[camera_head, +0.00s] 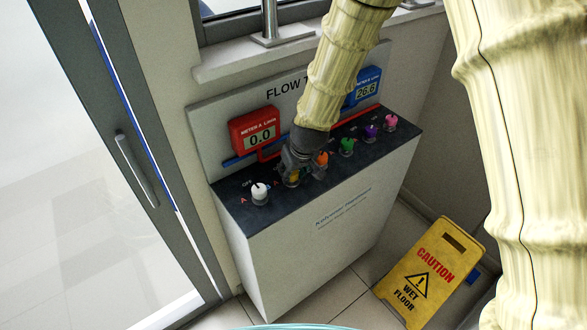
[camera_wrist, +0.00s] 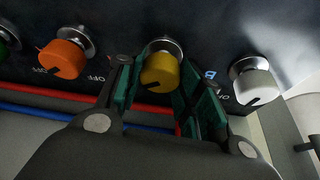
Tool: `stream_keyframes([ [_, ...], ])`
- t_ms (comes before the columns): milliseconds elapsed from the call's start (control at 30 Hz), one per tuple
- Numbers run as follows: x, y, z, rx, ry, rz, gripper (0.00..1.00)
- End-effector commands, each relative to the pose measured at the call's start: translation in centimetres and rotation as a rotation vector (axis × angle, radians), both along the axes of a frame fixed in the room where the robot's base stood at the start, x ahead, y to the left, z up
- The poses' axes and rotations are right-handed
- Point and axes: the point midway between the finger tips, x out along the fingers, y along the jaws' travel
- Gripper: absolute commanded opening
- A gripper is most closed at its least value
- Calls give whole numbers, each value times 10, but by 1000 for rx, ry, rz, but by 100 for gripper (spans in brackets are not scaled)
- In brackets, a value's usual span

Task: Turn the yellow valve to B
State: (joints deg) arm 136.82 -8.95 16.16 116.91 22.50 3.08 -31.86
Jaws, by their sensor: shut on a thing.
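The yellow valve (camera_wrist: 160,70) is a round knob on a metal stem in the dark panel top. In the wrist view it sits between the two green-padded fingers of my gripper (camera_wrist: 158,85), which are closed in around it. A blue letter B (camera_wrist: 210,74) shows on the panel to the right of the valve, partly beside a finger. In the head view my gripper (camera_head: 295,170) reaches down onto the panel and covers most of the yellow valve (camera_head: 293,179). The knob's pointer mark is hard to make out.
An orange valve (camera_wrist: 64,58) and a white valve (camera_wrist: 256,86) flank the yellow one. Green (camera_head: 347,146), purple (camera_head: 370,131) and pink (camera_head: 390,122) valves stand farther right. The red meter (camera_head: 255,132) reads 0.0; the blue meter (camera_head: 366,86) reads 26.6. A wet-floor sign (camera_head: 432,272) stands right.

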Motion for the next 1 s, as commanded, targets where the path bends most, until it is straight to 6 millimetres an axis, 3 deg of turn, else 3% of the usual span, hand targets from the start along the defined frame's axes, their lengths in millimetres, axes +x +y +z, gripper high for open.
stream_keyframes([
  [300, 2, 1, 2, 0, -5, -94, 13],
  [767, 2, 0, 2, 1, -5, -106, 13],
  [800, 3, 0, 2, 1, -6, -106, 42],
  [900, 2, 0, 2, 0, -4, -106, 58],
  [1000, 1, 1, 1, 0, -3, -104, 58],
])
